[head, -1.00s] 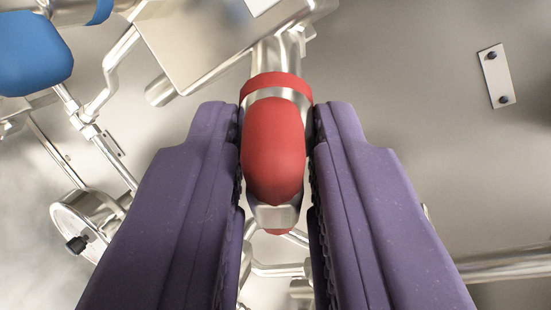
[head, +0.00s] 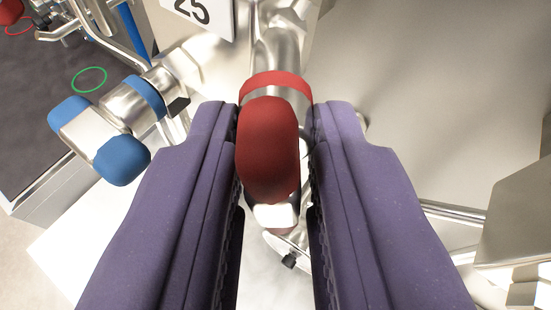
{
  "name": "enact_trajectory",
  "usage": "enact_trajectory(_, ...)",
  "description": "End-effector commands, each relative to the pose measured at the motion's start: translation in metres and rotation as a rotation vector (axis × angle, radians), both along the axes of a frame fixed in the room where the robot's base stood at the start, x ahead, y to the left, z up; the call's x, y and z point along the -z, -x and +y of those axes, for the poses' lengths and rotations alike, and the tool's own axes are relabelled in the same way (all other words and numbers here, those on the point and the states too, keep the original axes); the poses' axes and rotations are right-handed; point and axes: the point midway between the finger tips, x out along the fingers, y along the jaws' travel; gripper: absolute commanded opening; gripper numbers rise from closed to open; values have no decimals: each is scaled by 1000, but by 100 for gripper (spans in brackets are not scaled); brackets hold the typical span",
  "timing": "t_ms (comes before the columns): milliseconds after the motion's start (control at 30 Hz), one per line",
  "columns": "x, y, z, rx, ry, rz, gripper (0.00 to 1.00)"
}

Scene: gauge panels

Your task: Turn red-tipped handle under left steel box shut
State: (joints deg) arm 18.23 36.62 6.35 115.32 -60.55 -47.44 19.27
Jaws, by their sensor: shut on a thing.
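The red-tipped handle (head: 268,150) is in the middle of the head view, a steel lever with a rounded red tip and a red band around its steel neck. My gripper (head: 275,165) has its two purple fingers on either side of the red tip and is shut on it. A steel box (head: 245,50) with a plate marked 25 (head: 196,12) shows above and behind the handle, partly cut off by the frame's top edge. The lower end of the handle is partly hidden between the fingers.
A blue-tipped steel handle (head: 122,158) stands close on the left of my gripper. A gauge or round fitting (head: 287,258) and steel pipes show below. Another steel box (head: 520,225) is at the lower right. A bare steel panel (head: 420,100) fills the upper right.

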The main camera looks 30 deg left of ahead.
Motion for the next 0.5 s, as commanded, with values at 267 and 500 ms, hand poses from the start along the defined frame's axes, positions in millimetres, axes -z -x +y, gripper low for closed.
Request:
enact_trajectory(267, 0, 0, -1, 1, -61, 45, 0)
enact_trajectory(500, 1, 0, -1, 0, -74, 54, 0)
